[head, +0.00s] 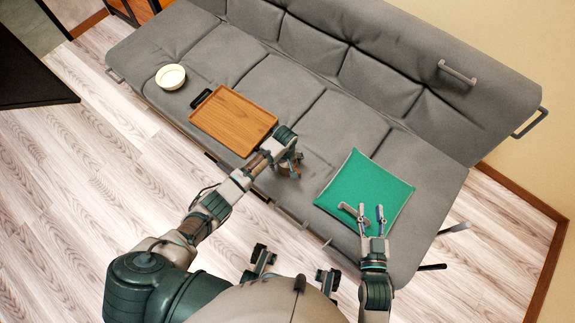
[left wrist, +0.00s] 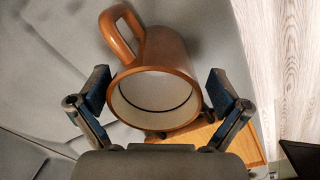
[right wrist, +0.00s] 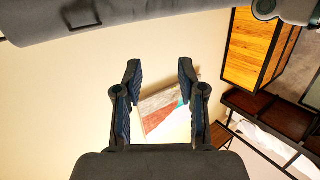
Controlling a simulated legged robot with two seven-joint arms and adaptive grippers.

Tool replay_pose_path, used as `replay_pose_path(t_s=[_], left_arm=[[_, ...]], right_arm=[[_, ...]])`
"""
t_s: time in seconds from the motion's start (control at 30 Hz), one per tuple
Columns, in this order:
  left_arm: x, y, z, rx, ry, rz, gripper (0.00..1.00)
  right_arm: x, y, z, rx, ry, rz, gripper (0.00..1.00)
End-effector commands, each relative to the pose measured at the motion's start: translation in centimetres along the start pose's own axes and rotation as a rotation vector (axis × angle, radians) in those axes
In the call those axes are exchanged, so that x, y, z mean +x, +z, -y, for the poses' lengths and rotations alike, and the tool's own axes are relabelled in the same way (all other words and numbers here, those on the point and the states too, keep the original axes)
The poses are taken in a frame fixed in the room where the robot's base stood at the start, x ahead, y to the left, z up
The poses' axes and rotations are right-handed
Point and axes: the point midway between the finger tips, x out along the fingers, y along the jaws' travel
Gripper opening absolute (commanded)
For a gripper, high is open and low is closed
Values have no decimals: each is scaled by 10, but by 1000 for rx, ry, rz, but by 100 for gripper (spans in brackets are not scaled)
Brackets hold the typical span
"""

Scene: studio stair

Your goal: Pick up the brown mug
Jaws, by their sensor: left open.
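The brown mug (left wrist: 165,50) has a pale inside and a loop handle toward the top left of the left wrist view. Its open rim faces that camera. My left gripper (left wrist: 160,84) is open, with one finger on each side of the mug; contact cannot be told. In the head view my left gripper (head: 289,164) is low over the front of the grey sofa seat, and it largely hides the mug. My right gripper (head: 362,213) is open and empty above the green cushion (head: 362,180). Its fingers (right wrist: 160,85) stand apart in the right wrist view.
The grey sofa (head: 322,112) bears a wooden tray (head: 235,118) with a black handle, left of my left gripper. A white bowl (head: 170,77) stands farther left. A dark flat panel (head: 30,75) is at far left. The seat behind the mug is clear.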

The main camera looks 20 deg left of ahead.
Motion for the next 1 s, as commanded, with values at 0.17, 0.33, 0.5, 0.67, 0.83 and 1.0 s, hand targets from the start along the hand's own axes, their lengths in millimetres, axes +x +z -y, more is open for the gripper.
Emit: replay_pose_path(t_s=[0.17,0.33,0.5,0.67,0.83,1.0], left_arm=[[-1,1,-1,1,-1,-1,72],[0,1,-1,1,0,0,30],[0,0,-1,1,1,0,27],[-3,0,0,0,2,0,27],[-17,0,-2,0,3,-2,27],[-46,-1,-3,1,5,-5,27]], right_arm=[[0,1,-1,0,0,2,40],[2,2,-1,-1,0,6,40],[2,1,-1,-1,0,6,40],[2,1,-1,-1,0,12,40],[-6,15,-4,-5,8,113,40],[-21,40,-9,-11,21,313,40]])
